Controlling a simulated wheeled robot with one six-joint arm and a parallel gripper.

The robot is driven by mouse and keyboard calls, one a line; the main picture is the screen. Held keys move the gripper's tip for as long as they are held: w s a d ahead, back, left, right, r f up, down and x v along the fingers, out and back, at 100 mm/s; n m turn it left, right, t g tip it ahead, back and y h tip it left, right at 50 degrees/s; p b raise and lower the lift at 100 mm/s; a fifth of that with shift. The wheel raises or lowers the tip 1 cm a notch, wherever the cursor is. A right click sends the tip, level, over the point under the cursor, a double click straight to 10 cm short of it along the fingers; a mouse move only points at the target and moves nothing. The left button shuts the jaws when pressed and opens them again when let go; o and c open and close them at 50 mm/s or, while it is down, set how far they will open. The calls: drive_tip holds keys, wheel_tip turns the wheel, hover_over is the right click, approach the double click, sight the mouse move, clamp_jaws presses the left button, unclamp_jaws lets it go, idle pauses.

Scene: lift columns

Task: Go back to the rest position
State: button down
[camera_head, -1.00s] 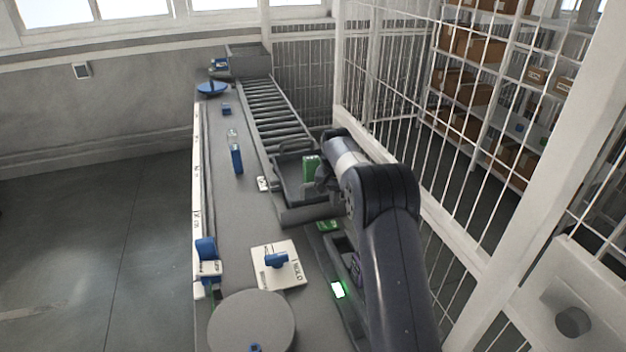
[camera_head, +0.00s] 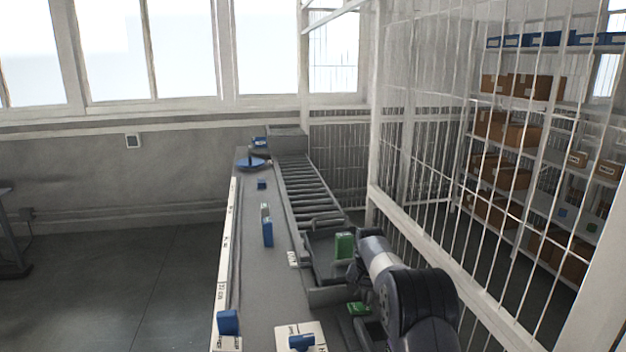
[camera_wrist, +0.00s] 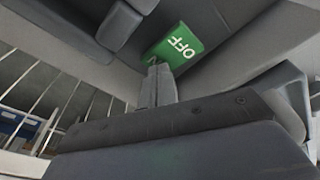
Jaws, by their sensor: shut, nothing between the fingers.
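My gripper (camera_wrist: 156,88) is shut and empty in the wrist view, its fingers together. In the head view my arm comes in from the lower right and bends at the grey tray at the near end of the roller track. A green block (camera_head: 344,245) stands upright in that tray (camera_head: 330,297), left of my arm. My fingertips are hidden behind my arm there.
The long grey bench (camera_head: 250,290) carries a blue upright piece (camera_head: 267,232), a blue block on a white base (camera_head: 228,323) and a white plate (camera_head: 318,331). The roller track (camera_head: 308,190) runs to the back. A white mesh fence (camera_head: 440,240) stands close on the right.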

drive_tip(key=shift+r, duration=0.1)
wheel_tip(320, 180, up, 7)
drive_tip(key=p, duration=0.6)
wheel_tip(320, 180, down, 7)
drive_tip(key=b, duration=0.6)
drive_tip(key=shift+f, duration=0.2)
wheel_tip(320, 180, up, 11)
drive_tip(key=s+d+m+p, duration=0.1)
drive_tip(key=s+m+p, duration=0.2)
drive_tip(key=m+p, duration=0.1)
drive_tip(key=shift+d+m, duration=0.2)
drive_tip(key=shift+m, duration=0.1)
drive_tip(key=shift+f, duration=0.1)
